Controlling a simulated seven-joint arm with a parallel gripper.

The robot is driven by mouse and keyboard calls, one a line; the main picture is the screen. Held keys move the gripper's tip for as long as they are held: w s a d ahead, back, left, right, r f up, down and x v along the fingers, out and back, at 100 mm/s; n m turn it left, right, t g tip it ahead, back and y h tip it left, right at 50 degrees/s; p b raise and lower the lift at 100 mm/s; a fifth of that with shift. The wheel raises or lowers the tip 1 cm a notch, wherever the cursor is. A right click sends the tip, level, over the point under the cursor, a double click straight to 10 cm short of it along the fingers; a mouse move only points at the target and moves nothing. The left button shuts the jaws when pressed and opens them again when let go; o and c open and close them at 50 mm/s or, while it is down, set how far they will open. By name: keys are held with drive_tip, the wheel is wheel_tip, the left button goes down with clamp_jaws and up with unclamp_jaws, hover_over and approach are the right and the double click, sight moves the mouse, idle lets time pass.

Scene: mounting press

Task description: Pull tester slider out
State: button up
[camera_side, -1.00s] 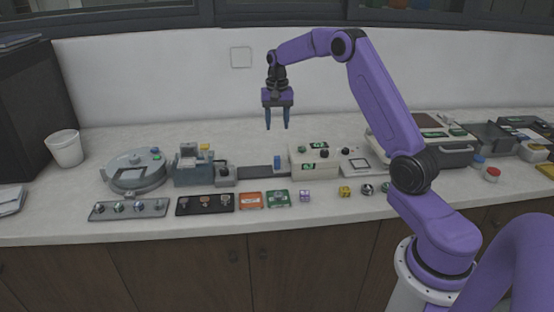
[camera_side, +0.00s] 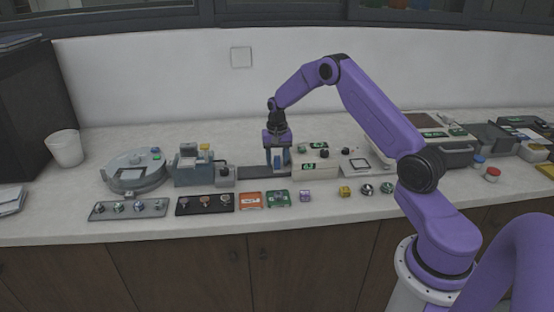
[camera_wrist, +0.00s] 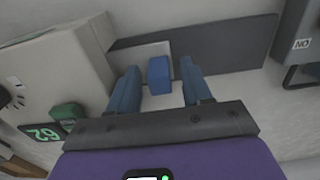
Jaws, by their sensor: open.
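The tester (camera_side: 315,160) is a pale box with green displays, right of the gripper in the side view. Its slider handle is a small blue block (camera_wrist: 159,75) on a pale plate over a dark flat rail (camera_wrist: 225,42), which also shows in the side view (camera_side: 250,172). My gripper (camera_side: 278,166) points down over the rail beside the tester. In the wrist view its two blue fingers (camera_wrist: 158,82) are open, one on each side of the blue block, with gaps visible. In the side view the fingers largely hide the block.
A grey machine (camera_side: 196,168) stands at the rail's left end. A round grey machine (camera_side: 137,172) is farther left. In front lie a black tray (camera_side: 205,205), an orange tray (camera_side: 250,201), a green tray (camera_side: 278,198) and small cubes. The counter behind the rail is clear.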

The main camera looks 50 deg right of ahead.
clamp_jaws()
drive_tip(key=w+a, duration=0.8)
drive_tip(key=shift+w+a+r, duration=0.1)
drive_tip(key=shift+w+a, duration=0.15)
drive_tip(key=shift+w, duration=0.05)
unclamp_jaws()
drive_tip(key=shift+a, duration=0.1)
wheel_tip(320, 180, up, 8)
drive_tip(key=shift+d, duration=0.25)
idle(0.4)
